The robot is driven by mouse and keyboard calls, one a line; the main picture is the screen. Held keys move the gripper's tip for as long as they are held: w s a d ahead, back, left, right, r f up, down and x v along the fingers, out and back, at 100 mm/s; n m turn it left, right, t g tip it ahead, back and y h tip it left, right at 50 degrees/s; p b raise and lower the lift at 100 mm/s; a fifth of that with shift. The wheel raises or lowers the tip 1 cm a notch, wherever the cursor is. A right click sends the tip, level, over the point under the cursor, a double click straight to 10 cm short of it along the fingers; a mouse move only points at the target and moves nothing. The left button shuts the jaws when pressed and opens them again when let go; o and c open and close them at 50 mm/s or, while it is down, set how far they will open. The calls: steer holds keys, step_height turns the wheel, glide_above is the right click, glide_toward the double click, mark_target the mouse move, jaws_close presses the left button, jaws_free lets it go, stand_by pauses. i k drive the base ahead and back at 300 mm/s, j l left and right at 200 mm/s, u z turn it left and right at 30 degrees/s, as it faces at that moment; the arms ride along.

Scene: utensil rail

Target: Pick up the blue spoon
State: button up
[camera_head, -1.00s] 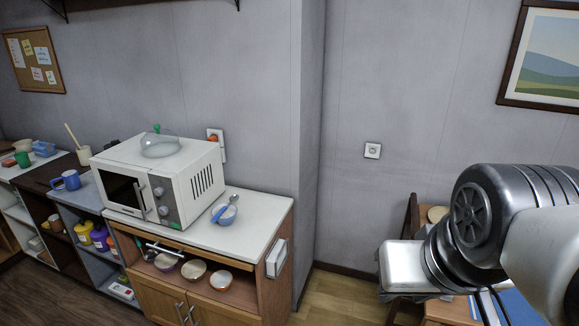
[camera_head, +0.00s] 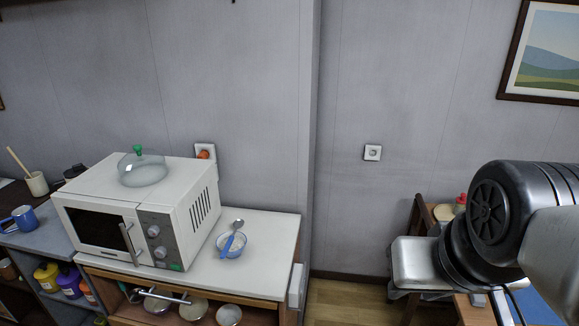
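The blue spoon (camera_head: 229,240) rests in a small white and blue bowl (camera_head: 232,252) on the white counter top, to the right of the microwave. My arm shows at the right edge of the picture, well away from the spoon.
The microwave (camera_head: 141,213) stands left of the bowl with a glass lid (camera_head: 143,170) on top. Several bowls sit on the shelf below. A wooden table (camera_head: 474,311) stands under my arm at right.

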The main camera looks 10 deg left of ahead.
mark_target(238, 223)
steer(key=i+j, duration=0.1)
steer(key=j, duration=0.35)
steer(key=i+j, duration=0.15)
steer(key=j, duration=0.3)
steer(key=i+j, duration=0.1)
steer(key=j, duration=0.35)
steer(key=i+j+z, duration=0.1)
steer(key=j, duration=0.4)
steer(key=i+j, duration=0.15)
steer(key=j, duration=0.3)
